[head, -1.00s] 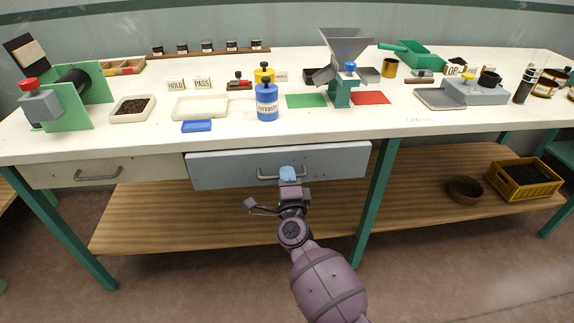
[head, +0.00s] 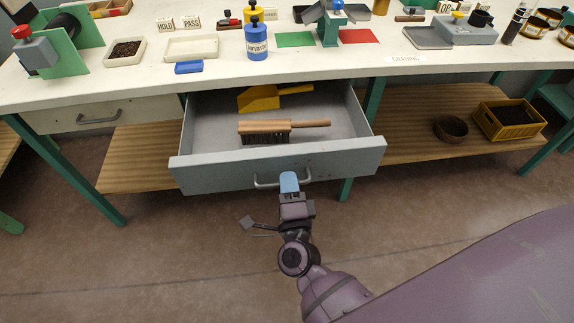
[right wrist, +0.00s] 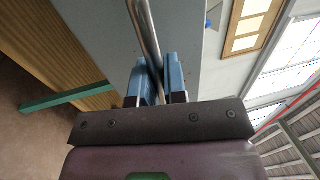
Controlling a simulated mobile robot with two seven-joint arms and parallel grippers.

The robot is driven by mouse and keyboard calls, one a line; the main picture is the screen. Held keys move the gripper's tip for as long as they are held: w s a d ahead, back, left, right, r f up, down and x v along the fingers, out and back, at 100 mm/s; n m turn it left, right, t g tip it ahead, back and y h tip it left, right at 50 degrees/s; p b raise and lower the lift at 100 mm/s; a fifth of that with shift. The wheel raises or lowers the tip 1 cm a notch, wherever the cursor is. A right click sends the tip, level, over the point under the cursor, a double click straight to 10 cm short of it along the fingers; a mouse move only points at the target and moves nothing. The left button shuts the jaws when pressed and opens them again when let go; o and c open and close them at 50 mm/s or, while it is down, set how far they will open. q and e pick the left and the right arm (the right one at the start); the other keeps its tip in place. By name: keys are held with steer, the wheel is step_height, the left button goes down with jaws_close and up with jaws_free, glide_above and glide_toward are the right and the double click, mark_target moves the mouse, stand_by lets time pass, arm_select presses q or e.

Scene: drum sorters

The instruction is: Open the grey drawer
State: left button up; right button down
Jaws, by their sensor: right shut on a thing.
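The grey drawer (head: 282,165) is pulled well out from under the white bench in the head view. Inside it lie a brush with a wooden handle (head: 284,126) and a yellow scoop-like thing (head: 262,97). My right gripper (head: 289,181) is at the front of the drawer, shut on its metal bar handle (head: 264,184). The right wrist view shows the blue fingers (right wrist: 160,80) on either side of the handle bar (right wrist: 148,35). My left gripper is not in view.
A second, shut drawer (head: 90,115) is at the left. On the bench (head: 350,72) stand a blue bottle (head: 257,42) and a pale tray (head: 191,48). A yellow crate (head: 510,119) and a brown bowl (head: 450,128) sit on the lower shelf. The floor ahead of the drawer is clear.

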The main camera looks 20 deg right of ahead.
steer(key=shift+s+a, duration=0.2)
steer(key=shift+s, duration=0.35)
steer(key=c, duration=1.2)
jaws_free()
steer(key=v, duration=1.1)
steer(key=shift+w, duration=0.1)
